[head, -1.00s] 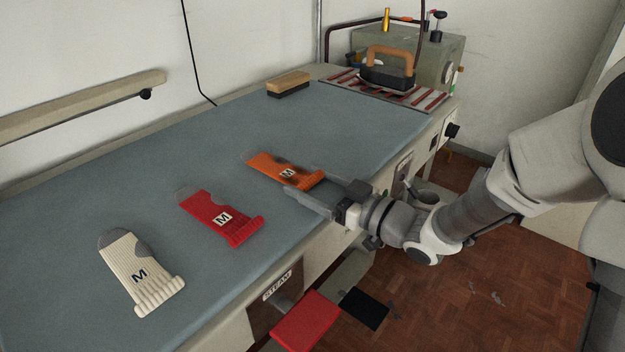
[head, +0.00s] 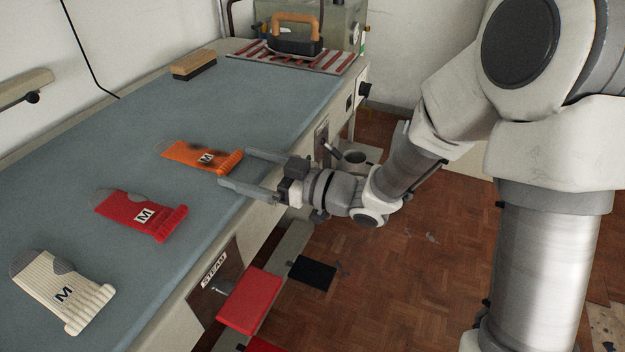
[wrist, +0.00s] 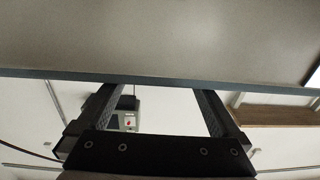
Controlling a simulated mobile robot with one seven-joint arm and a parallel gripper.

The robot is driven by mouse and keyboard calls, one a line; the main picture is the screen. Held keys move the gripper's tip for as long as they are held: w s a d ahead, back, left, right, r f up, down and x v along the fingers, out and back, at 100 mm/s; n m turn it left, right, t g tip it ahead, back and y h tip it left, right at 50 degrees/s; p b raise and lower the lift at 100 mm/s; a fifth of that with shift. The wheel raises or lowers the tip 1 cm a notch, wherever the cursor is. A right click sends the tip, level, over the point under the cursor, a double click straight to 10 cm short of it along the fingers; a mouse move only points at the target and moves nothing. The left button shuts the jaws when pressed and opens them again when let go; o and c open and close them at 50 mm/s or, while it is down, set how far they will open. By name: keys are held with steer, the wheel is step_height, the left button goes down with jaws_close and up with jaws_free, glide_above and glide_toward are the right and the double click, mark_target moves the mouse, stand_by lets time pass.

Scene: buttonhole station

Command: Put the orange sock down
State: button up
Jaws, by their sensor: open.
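The orange sock (head: 193,154) lies flat on the blue-grey table top (head: 130,145), with a white M label and a dark smudge near its middle. My gripper (head: 234,168) is open and empty at the table's front edge, just right of the sock's cuff, its two fingers apart. The fingers look clear of the sock. In the wrist view my gripper (wrist: 158,92) also shows with its fingers spread and nothing between them; the sock is not in that view.
A red sock (head: 140,215) and a cream sock (head: 63,290) lie nearer on the table. A wooden brush (head: 194,65) and an iron (head: 296,42) on a striped mat stand at the back. Red pedals (head: 250,300) sit below the front edge.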

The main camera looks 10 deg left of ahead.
steer(key=p+v, duration=0.2)
steer(key=v, duration=1.2)
steer(key=w+d+m+t+h, duration=0.3)
steer(key=w+d+t+h, duration=0.35)
steer(key=w+h, duration=0.2)
steer(key=d+r+m+h, duration=0.5)
steer(key=d+r+h, duration=0.15)
steer(key=d, duration=0.35)
steer(key=s+d+r+m+g+h, duration=0.2)
steer(key=s+d+m+h, duration=0.25)
steer(key=s, duration=0.35)
steer(key=s+a+m+g+y, duration=0.2)
steer(key=s+g, duration=0.1)
steer(key=s, duration=0.9)
steer(key=shift+s+a+f+m, duration=0.25)
steer(key=shift+f+m, duration=0.1)
steer(key=shift+f, duration=0.05)
